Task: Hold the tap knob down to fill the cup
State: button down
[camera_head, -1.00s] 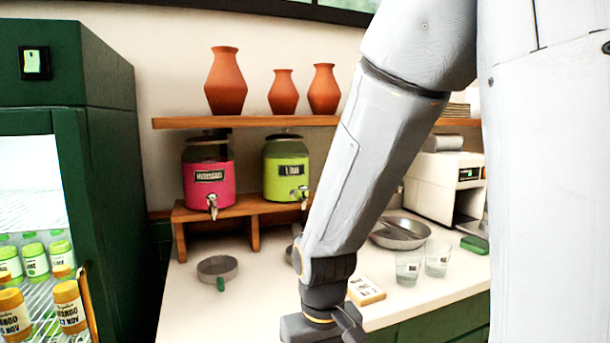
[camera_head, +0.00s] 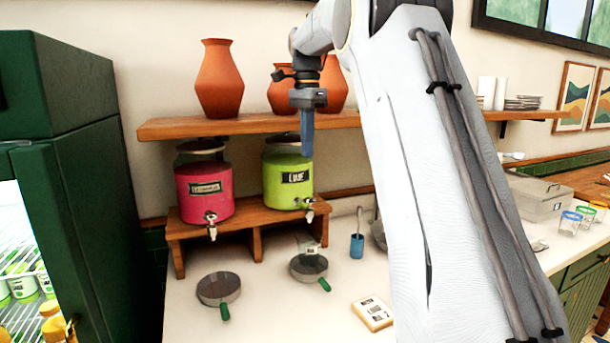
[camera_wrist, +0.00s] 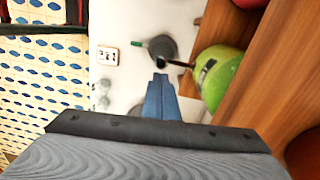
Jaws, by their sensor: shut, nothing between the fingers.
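The lime-green dispenser (camera_head: 287,180) stands on a raised wooden stand beside a pink one (camera_head: 203,192). Its metal tap (camera_head: 310,210) shows at its lower front. A small clear labelled cup (camera_head: 308,246) stands on a round grey tray with a green handle (camera_head: 309,275), under that tap. The cup's fill is too small to tell. My gripper (camera_head: 307,150) points down, shut and empty, in front of the lime dispenser's upper part, well above the tap. In the wrist view the blue fingers (camera_wrist: 160,82) are together, with the green dispenser (camera_wrist: 215,75) to their right.
A second tray (camera_head: 218,289) sits below the pink dispenser's tap (camera_head: 211,224). A shelf (camera_head: 240,125) with terracotta vases runs behind my gripper. My arm hides the counter's middle.

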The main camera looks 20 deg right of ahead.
aim_at(309, 198)
jog(key=shift+w+d+r+m, duration=0.2)
jog(key=shift+w+r, duration=0.05)
jog(key=shift+r, duration=0.3)
jog(key=shift+w+d+r+m, duration=0.2)
jog(key=shift+r, duration=0.35)
jog(key=f+p, duration=0.5)
jog(key=f, duration=0.9)
jog(key=shift+s+p, duration=0.2)
jog(key=shift+p, duration=0.1)
